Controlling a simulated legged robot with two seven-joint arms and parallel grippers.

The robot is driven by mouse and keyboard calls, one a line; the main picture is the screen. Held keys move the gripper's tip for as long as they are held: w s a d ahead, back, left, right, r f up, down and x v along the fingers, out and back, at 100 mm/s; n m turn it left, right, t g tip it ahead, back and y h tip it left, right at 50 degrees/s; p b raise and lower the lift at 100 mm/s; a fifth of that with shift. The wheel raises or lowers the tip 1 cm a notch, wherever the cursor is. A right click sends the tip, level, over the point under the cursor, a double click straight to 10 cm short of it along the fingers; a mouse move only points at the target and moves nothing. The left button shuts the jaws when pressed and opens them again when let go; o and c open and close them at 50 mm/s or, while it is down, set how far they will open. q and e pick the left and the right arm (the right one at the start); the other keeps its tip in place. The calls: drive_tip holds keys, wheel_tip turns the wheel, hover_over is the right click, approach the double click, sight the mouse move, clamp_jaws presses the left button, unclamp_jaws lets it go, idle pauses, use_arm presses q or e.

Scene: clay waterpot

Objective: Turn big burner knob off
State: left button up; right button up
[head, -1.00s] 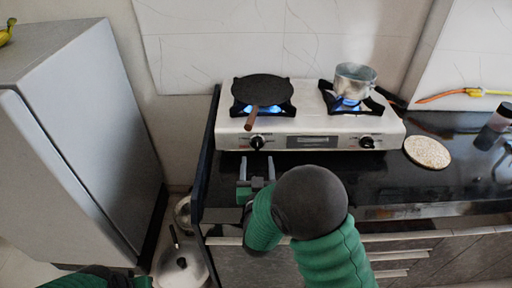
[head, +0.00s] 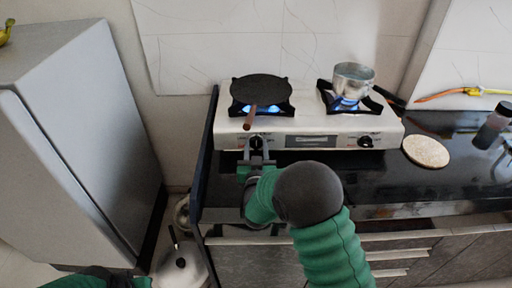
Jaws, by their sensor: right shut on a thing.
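The stove (head: 312,142) is white with two burners and stands on the black counter. The left knob (head: 256,142), black, is on its front panel below the flat black pan (head: 261,90). Blue flame shows under the pan. My right gripper (head: 257,147) reaches up to this knob and is shut on it, its fingers on either side. The right knob (head: 366,142) sits below the metal pot (head: 353,79), where blue flame also burns. My left arm (head: 95,279) shows only at the bottom left edge; its gripper is out of view.
A round flatbread-like disc (head: 426,151) lies on the counter right of the stove. A dark bottle (head: 493,124) stands at the far right. A grey fridge (head: 75,150) is at the left. The counter (head: 385,182) in front is mostly clear.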

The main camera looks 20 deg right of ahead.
clamp_jaws()
drive_tip(key=m+b, duration=0.2)
drive_tip(key=m, duration=0.1)
drive_tip(key=shift+f+m+g+h, duration=0.15)
drive_tip(key=shift+m+g+h, duration=0.15)
drive_tip(key=shift+m+h, duration=0.1)
drive_tip(key=m+g+h+b, duration=0.1)
drive_tip(key=m+b, duration=0.1)
drive_tip(key=m, duration=0.3)
drive_tip(key=m+b, duration=0.1)
drive_tip(key=m, duration=0.2)
drive_tip(key=m+g+b, duration=0.1)
drive_tip(key=m, duration=0.2)
drive_tip(key=shift+s+d+f+h, duration=0.1)
drive_tip(key=shift+h, duration=0.3)
drive_tip(key=shift+m+g+b, duration=0.5)
drive_tip(key=shift+m+b, duration=0.45)
drive_tip(key=shift+m, duration=1.55)
drive_tip(key=shift+f, duration=0.1)
